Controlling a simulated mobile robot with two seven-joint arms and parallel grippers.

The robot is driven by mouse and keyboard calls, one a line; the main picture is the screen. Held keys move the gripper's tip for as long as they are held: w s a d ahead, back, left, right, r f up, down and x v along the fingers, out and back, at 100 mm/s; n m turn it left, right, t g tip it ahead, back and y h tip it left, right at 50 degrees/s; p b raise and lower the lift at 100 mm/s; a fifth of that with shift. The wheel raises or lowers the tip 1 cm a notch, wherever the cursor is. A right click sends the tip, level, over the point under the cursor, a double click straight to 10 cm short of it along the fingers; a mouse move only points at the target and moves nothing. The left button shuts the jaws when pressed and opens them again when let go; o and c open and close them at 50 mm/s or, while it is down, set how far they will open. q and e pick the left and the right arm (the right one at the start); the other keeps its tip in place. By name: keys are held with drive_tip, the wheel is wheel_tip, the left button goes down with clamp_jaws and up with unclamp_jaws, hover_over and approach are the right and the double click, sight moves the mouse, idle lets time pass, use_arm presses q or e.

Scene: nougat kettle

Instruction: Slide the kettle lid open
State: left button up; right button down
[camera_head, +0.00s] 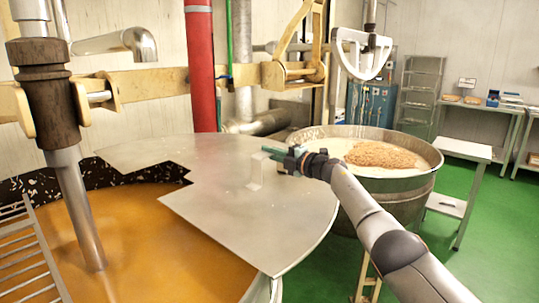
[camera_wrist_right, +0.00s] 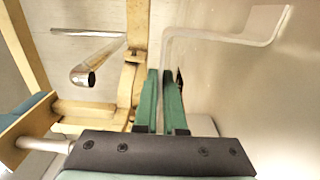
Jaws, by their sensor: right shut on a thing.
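The kettle lid (camera_head: 250,222) is a flat grey metal plate with a stepped cut-out on its left side. It lies over the right and back part of the large kettle (camera_head: 275,291). Orange-brown contents (camera_head: 150,245) show in the uncovered left and front part. A bent metal handle (camera_head: 256,172) stands up from the lid, and it also shows in the right wrist view (camera_wrist_right: 225,38). My right gripper (camera_head: 272,153), with green fingers (camera_wrist_right: 161,95), is shut on the handle near its upper end. My left gripper is out of view.
A vertical shaft (camera_head: 75,190) goes down into the kettle at left, beside a metal grate (camera_head: 30,250). A second kettle (camera_head: 400,190) with pale contents stands behind my right arm. A white step table (camera_head: 462,150) stands further right. Green floor is free at right.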

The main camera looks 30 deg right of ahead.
drive_tip(key=c, duration=1)
unclamp_jaws()
drive_tip(key=shift+s, duration=0.1)
drive_tip(key=shift+p+v, duration=0.45)
drive_tip(key=shift+v, duration=0.55)
drive_tip(key=v, duration=0.9)
drive_tip(key=shift+s+d+f, duration=0.1)
drive_tip(key=shift+s, duration=0.1)
drive_tip(key=shift+s+d, duration=0.15)
drive_tip(key=shift+s, duration=0.3)
